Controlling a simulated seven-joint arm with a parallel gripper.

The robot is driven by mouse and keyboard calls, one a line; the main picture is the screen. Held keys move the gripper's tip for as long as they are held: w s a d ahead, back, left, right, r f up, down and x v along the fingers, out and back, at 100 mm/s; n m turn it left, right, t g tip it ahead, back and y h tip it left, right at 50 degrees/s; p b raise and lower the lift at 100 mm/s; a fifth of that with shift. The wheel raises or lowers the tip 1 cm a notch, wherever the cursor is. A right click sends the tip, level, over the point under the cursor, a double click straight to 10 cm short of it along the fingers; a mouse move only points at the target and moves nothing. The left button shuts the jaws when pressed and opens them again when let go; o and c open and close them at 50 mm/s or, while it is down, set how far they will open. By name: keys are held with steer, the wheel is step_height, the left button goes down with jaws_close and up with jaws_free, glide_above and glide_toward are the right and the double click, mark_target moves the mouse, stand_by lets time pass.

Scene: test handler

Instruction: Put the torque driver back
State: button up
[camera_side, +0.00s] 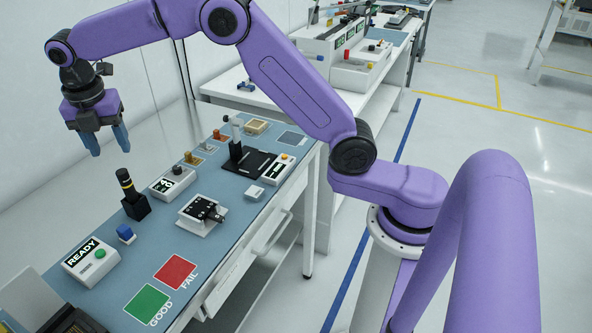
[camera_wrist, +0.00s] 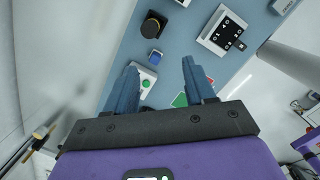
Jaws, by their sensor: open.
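The torque driver (camera_side: 125,181), black with a yellow band, stands upright in a black block-shaped holder (camera_side: 137,208) on the blue bench mat. In the wrist view the driver (camera_wrist: 152,26) is seen from above, near the top, beyond my fingertips. My gripper (camera_side: 106,146) hangs in the air above and to the left of the driver in the side view. Its blue fingers are apart with nothing between them, and they also show in the wrist view (camera_wrist: 160,70). The lower part of the driver is hidden inside the holder.
A blue block (camera_side: 125,233) and a READY box (camera_side: 90,261) with a green button stand near the holder. A white fixture (camera_side: 202,215), a display box (camera_side: 172,183), and green GOOD (camera_side: 147,304) and red FAIL (camera_side: 175,271) patches share the mat. A wall runs along the left.

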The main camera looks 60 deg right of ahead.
steer(key=s+d+r+m+y, duration=0.15)
steer(key=s+m, duration=0.55)
steer(key=s, duration=1.4)
steer(key=s+d+f+m, duration=0.2)
steer(key=s+d, duration=0.4)
steer(key=s, duration=0.4)
steer(key=s+d+f+m+g, duration=0.1)
steer(key=s+d+f+m, duration=0.2)
steer(key=s, duration=0.7)
steer(key=d+m, duration=0.1)
steer(key=d, duration=0.1)
steer(key=shift+d, duration=0.35)
